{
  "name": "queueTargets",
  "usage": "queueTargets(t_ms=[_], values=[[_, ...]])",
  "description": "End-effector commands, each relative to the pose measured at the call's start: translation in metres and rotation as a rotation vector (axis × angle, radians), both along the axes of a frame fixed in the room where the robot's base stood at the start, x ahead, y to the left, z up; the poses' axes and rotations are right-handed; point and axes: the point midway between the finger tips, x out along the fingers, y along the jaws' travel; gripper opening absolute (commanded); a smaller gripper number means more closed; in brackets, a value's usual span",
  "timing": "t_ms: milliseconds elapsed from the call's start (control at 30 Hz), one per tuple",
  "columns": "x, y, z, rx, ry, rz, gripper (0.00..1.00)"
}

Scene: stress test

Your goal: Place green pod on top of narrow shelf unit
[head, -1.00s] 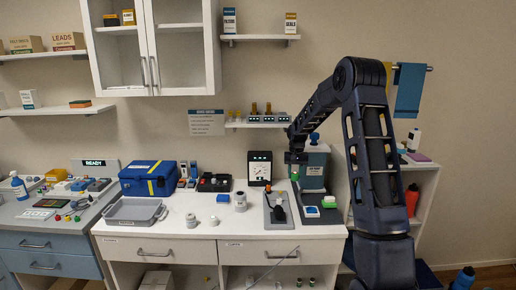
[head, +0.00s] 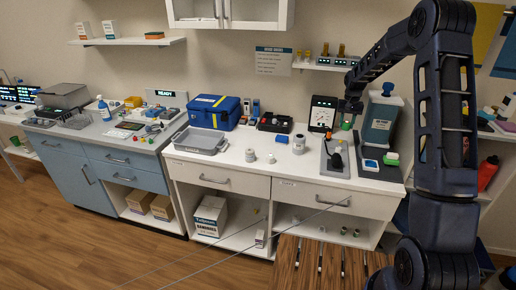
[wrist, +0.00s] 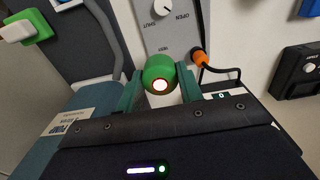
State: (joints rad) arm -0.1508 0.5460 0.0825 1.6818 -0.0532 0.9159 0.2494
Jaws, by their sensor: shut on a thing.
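The green pod (wrist: 157,71) is a small round green thing with a white, red-ringed end facing the wrist camera. My gripper (wrist: 159,82) is shut on it, with one finger at each side. In the head view the pod (head: 347,126) shows just under my gripper (head: 348,110), above the back of the counter. A narrow white shelf unit (head: 504,147) stands at the right edge of the head view, partly hidden behind my arm. Small items stand on its top, and a red bottle is on a shelf below.
Below the gripper is a grey panel (head: 328,166) with a dial and an orange plug (wrist: 199,57). A teal-grey canister (head: 381,120) stands close to the right. A gauge box (head: 322,114) is on the left. Small jars stand on the counter's open middle.

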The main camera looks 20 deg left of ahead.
Motion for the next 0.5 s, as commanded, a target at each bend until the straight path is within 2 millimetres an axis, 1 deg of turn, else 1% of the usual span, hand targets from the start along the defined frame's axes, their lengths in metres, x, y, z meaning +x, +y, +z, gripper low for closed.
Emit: queueTargets(t_ms=[33, 67, 100, 267, 300, 367, 400, 467, 500], values=[[-0.002, 0.025, 0.005, 0.001, -0.001, 0.046, 0.15], [-0.003, 0.038, 0.007, 0.001, -0.002, 0.070, 0.15], [-0.005, 0.055, 0.011, 0.001, -0.002, 0.103, 0.15], [-0.018, 0.123, 0.024, 0.000, -0.001, 0.234, 0.15], [-0.022, 0.139, 0.028, 0.000, -0.001, 0.266, 0.15], [-0.029, 0.164, 0.033, 0.000, -0.001, 0.314, 0.15], [-0.034, 0.181, 0.037, 0.000, -0.001, 0.346, 0.15], [-0.043, 0.205, 0.042, 0.000, -0.001, 0.394, 0.15], [-0.049, 0.222, 0.045, 0.000, 0.000, 0.426, 0.15]])
